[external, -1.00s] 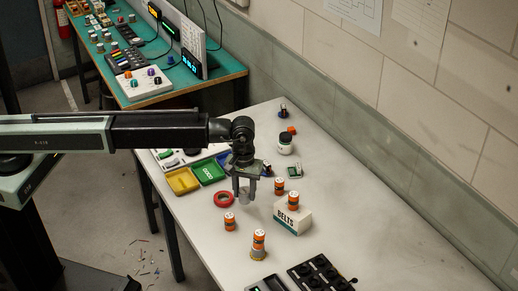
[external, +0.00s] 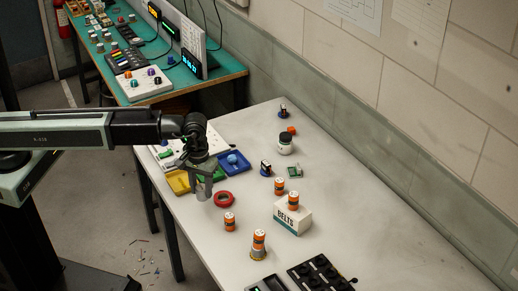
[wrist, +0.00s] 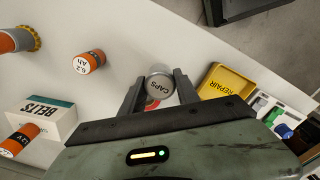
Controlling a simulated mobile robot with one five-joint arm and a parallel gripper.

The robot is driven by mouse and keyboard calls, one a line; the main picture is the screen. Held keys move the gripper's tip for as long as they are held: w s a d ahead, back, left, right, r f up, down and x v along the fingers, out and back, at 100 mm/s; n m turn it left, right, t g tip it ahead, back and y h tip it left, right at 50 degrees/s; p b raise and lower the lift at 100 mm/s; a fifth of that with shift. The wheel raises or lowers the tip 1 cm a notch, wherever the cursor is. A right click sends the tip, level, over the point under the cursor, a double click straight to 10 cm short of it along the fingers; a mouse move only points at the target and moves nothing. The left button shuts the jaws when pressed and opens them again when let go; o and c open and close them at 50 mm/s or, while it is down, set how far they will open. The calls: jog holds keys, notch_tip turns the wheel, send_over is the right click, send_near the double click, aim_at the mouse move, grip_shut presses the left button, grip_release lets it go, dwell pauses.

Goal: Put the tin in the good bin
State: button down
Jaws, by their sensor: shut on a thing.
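The tin (wrist: 159,84), grey with a pale lid and marked CAPS, is held between the two fingers of my gripper (wrist: 158,78) in the wrist view. In the external view my gripper (external: 203,190) hangs above the bench at the near edge of the bins, and the tin in it is hard to make out. The green bin (external: 217,174) lies just behind my gripper and is partly hidden by it; I cannot read its label now. It does not show clearly in the wrist view.
The yellow bin (external: 178,182), marked REPAIR in the wrist view (wrist: 228,80), is left of the green one. A blue bin (external: 240,170) with a blue item is to the right. A red ring (external: 224,199), orange cylinders and a BELTS box (external: 291,221) stand nearer.

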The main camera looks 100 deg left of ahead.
jog(key=s+a+r+n+p, duration=0.1)
jog(key=s+a+r+p, duration=0.1)
jog(key=a, duration=0.6)
jog(key=s+a+r+p, duration=0.2)
jog(key=a, duration=0.7)
jog(key=f+b, duration=0.8)
jog(key=b, duration=0.1)
jog(key=shift+d+f, duration=0.2)
jog(key=shift+f, duration=0.2)
jog(key=shift+r+p, duration=0.3)
jog(key=shift+f, duration=0.25)
jog(key=c, duration=0.9)
grip_release()
jog(key=shift+r, duration=0.1)
